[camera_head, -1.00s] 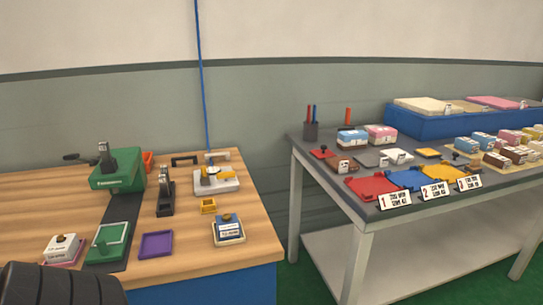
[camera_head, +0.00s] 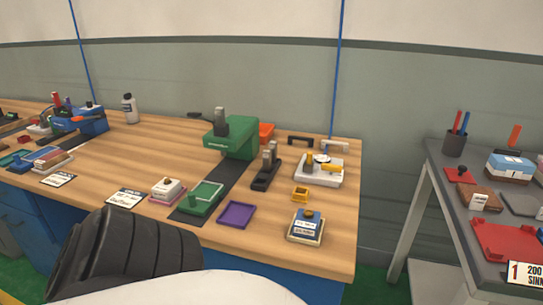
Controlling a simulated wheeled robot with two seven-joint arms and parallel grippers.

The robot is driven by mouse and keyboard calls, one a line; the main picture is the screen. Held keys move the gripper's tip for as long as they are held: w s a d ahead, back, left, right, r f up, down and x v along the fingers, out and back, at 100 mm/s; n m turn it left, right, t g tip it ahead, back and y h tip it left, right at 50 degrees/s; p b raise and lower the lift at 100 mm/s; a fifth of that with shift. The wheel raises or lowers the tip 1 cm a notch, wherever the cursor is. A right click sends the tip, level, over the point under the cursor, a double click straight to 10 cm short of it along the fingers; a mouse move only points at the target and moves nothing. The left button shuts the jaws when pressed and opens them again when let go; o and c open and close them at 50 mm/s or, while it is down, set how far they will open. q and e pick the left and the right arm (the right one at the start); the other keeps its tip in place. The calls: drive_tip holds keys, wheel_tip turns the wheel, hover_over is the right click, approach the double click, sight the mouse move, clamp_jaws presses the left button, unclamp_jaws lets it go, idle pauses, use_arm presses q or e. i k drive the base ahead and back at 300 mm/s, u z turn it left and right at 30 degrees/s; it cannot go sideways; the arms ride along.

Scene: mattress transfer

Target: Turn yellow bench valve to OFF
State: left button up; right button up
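The yellow bench valve (camera_head: 318,167) sits on a white base (camera_head: 318,180) at the back right of the wooden bench. Its yellow handle and a round gauge-like part show, but they are too small to read a setting. A thin blue line (camera_head: 337,70) runs down the wall behind it. Neither of my grippers shows. Only a black ribbed part and a pale part of my own body show at the bottom, in front of the bench.
The wooden bench (camera_head: 335,240) holds a green machine (camera_head: 232,138), a black clamp-like tool (camera_head: 265,168), a purple tray (camera_head: 236,214), a yellow holder (camera_head: 300,194) and a labelled block (camera_head: 305,226). A grey table (camera_head: 440,160) stands at right, across a gap.

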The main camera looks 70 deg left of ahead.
sight(331, 168)
drive_tip(key=u, duration=2.3)
